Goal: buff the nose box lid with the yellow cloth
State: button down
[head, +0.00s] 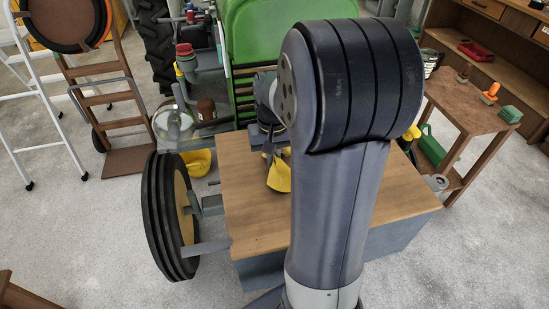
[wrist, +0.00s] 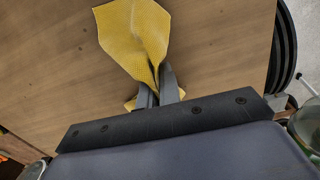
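The yellow cloth (head: 279,177) hangs from my gripper (head: 270,150) in the head view. In the wrist view the cloth (wrist: 135,35) is pinched into a bunch between the two grey fingers (wrist: 157,92) and spreads out beyond them. The wooden nose box lid (head: 250,208) is a flat brown board on a grey-blue box, and it fills much of the wrist view (wrist: 50,70). My gripper is over the lid's back part. Whether the cloth touches the lid is unclear. My arm hides the lid's middle right in the head view.
The green tractor (head: 243,30) stands behind the lid. A black wheel (head: 165,215) is at the lid's left. A glass jar (head: 173,124) and a yellow container (head: 196,162) are at the back left. A wooden bench (head: 455,100) stands right. The lid's front left is clear.

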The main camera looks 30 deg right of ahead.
notch_tip(320, 180, up, 10)
jog(key=p, duration=0.5)
